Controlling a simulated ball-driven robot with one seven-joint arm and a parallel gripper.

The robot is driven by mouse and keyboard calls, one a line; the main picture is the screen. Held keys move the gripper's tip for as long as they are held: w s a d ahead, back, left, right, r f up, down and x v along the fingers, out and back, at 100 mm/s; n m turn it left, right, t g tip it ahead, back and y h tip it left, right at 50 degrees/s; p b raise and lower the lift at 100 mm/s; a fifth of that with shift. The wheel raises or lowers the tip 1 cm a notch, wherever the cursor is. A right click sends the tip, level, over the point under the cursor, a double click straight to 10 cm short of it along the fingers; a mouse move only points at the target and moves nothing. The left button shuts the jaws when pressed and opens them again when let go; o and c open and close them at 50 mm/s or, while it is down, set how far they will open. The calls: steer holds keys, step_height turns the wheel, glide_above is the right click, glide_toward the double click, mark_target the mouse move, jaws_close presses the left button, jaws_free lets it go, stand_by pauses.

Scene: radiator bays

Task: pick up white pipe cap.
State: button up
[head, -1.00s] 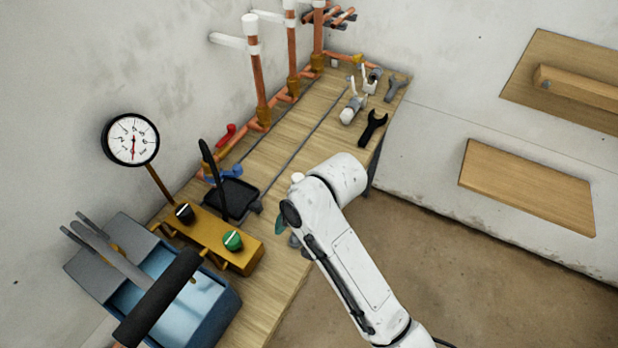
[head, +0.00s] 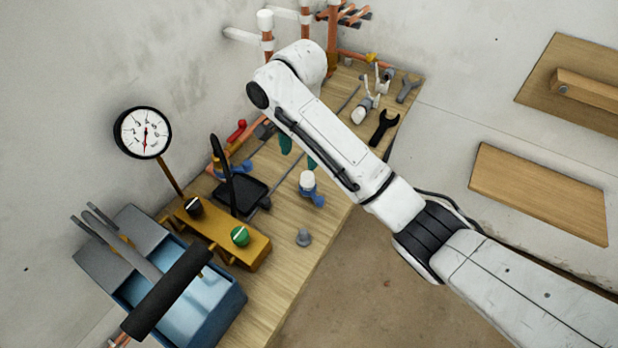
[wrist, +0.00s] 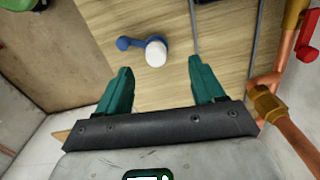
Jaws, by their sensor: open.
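A short white cap (head: 307,179) sits with a blue fitting (head: 314,197) on the wooden bench, to the right of the black tray. In the wrist view the white cap (wrist: 156,53) is rounded and touches or overlaps one end of the blue fitting (wrist: 130,43); I cannot tell whether they are joined. My gripper (head: 298,157) has teal fingers, spread open and empty, and hangs from the arm just behind the cap in the head view. In the wrist view my gripper (wrist: 158,70) has the cap between and just beyond its fingertips.
A black tray (head: 232,194) and a yellow block with knobs (head: 250,253) lie left of the cap. A grey knob-like part (head: 304,237) stands in front. Copper pipes (wrist: 268,104) run close to one finger in the wrist view.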

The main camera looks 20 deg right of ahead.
mark_target(306, 176)
steer(key=shift+w+d+r, duration=0.1)
steer(key=shift+w+d, duration=0.05)
steer(key=shift+d, duration=0.15)
steer(key=shift+m, duration=0.3)
step_height(306, 176, down, 5)
steer(key=shift+d+f+b, duration=0.1)
steer(key=shift+f+b, duration=0.1)
steer(key=shift+b, duration=0.25)
steer(key=f, duration=0.4)
steer(key=shift+s+d+p, duration=0.2)
steer(key=shift+d+p, duration=0.15)
steer(key=shift+d, duration=0.05)
steer(key=shift+f, duration=0.6)
steer(key=shift+c, duration=0.4)
steer(key=c, duration=1)
steer(key=shift+o, duration=0.2)
steer(key=shift+r, duration=0.1)
